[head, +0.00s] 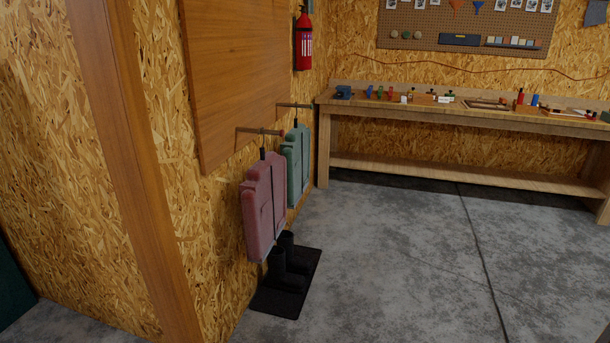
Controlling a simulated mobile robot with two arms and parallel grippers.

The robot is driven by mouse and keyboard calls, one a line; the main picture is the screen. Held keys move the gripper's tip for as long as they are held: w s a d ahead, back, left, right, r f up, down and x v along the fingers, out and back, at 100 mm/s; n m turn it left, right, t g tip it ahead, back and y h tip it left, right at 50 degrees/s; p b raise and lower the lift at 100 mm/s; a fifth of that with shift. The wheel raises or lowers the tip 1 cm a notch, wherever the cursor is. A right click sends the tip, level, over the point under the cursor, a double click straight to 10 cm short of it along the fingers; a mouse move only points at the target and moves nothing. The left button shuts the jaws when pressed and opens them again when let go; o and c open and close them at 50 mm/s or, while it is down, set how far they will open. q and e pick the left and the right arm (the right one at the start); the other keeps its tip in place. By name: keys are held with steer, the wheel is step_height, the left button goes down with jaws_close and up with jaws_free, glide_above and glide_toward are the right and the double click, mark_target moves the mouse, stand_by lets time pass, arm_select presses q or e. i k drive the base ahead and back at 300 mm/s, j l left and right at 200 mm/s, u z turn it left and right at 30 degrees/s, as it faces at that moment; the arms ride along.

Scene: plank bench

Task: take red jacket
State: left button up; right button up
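The red jacket (258,215), a dusty pinkish red, hangs from a peg (260,131) on the chipboard wall, left of the picture's middle. A green jacket (295,160) hangs from another peg (294,105) just behind it and to its right. The red jacket covers part of the green one's near edge. Neither of my grippers shows in the head view.
Black boots (290,264) stand on a dark mat (277,302) below the jackets. A wooden post (140,180) stands at the near left. A long workbench (470,114) with tools runs along the back wall. The concrete floor (400,260) is clear at the right.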

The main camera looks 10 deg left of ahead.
mark_target(263, 196)
steer(key=i+z, duration=0.1)
steer(key=i, duration=0.85)
steer(key=i+z, duration=0.15)
steer(key=i, duration=0.8)
